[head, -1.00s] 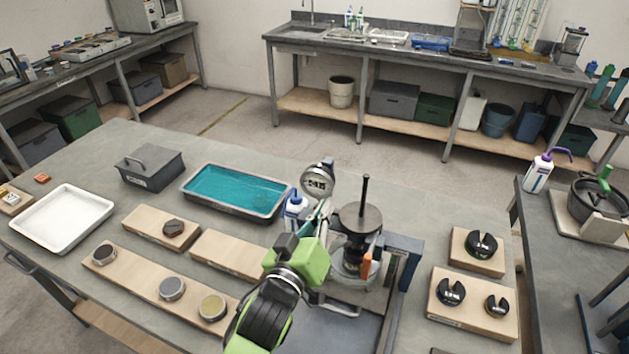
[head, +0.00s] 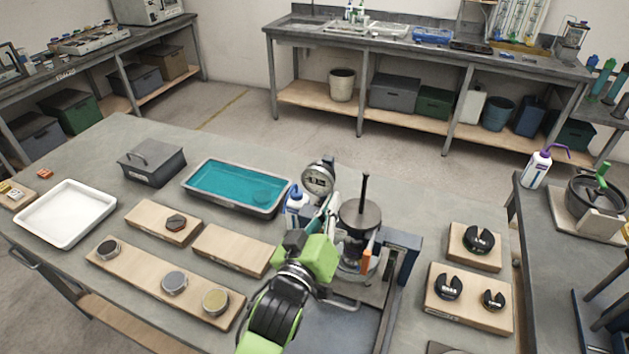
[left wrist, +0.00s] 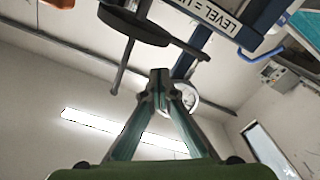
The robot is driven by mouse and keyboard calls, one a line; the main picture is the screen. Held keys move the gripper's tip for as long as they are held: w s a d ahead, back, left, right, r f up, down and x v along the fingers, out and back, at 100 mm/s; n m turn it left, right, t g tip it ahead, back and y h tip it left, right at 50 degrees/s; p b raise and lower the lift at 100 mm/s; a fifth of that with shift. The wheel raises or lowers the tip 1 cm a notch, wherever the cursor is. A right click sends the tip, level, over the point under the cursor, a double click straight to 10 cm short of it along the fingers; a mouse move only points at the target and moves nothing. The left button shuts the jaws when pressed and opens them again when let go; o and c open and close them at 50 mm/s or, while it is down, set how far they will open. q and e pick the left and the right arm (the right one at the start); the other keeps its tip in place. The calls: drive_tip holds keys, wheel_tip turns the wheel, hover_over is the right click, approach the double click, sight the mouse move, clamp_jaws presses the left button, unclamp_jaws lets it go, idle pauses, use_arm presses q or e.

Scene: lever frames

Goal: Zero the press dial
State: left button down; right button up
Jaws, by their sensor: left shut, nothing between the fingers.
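The press (head: 360,216) stands at the front centre of the table, with a dark round plate, an upright rod and a blue frame. Its round dial (head: 318,179) has a pale face and stands just left of the rod; its reading is too small to tell. My left gripper (head: 329,203) is shut and empty, its tips close to the dial's lower right in the head view. In the left wrist view the shut fingertips (left wrist: 160,76) partly cover the dial (left wrist: 184,98); I cannot tell whether they touch. My right gripper is out of view.
Slotted weights (head: 479,240) sit on boards at right. A label plate (left wrist: 215,15) and the press's dark plate (left wrist: 133,27) hang close above the fingertips.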

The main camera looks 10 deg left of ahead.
use_arm(q)
drive_tip(key=s+a+p, duration=0.1)
drive_tip(key=s, duration=0.5)
drive_tip(key=shift+f+p, duration=0.2)
drive_tip(key=shift+p, duration=0.1)
